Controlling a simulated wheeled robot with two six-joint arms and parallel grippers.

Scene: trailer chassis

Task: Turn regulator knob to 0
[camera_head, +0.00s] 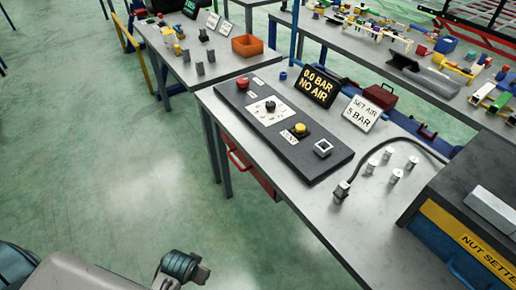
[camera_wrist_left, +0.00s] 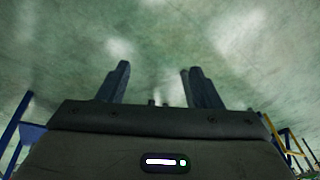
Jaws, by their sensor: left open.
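The regulator knob (camera_head: 270,105) is a dark knob on a white dial plate, set in a long dark control panel (camera_head: 290,150) on the grey table. The dial marks are too small to read. A display (camera_head: 318,86) behind the panel reads "0.0 BAR NO AIR". In the left wrist view my left gripper (camera_wrist_left: 157,85) is open and empty, with two dark fingers over the green floor. In the head view only part of my arm shows at the bottom, well apart from the panel. My right gripper is not in view.
The panel also has a red button (camera_head: 242,83), a yellow button (camera_head: 300,129) and a square switch (camera_head: 323,148). A sign (camera_head: 362,113) reads "SET AIR 5 BAR". Several metal fittings (camera_head: 388,153) and a black hose stand right of the panel. Floor left of the table is clear.

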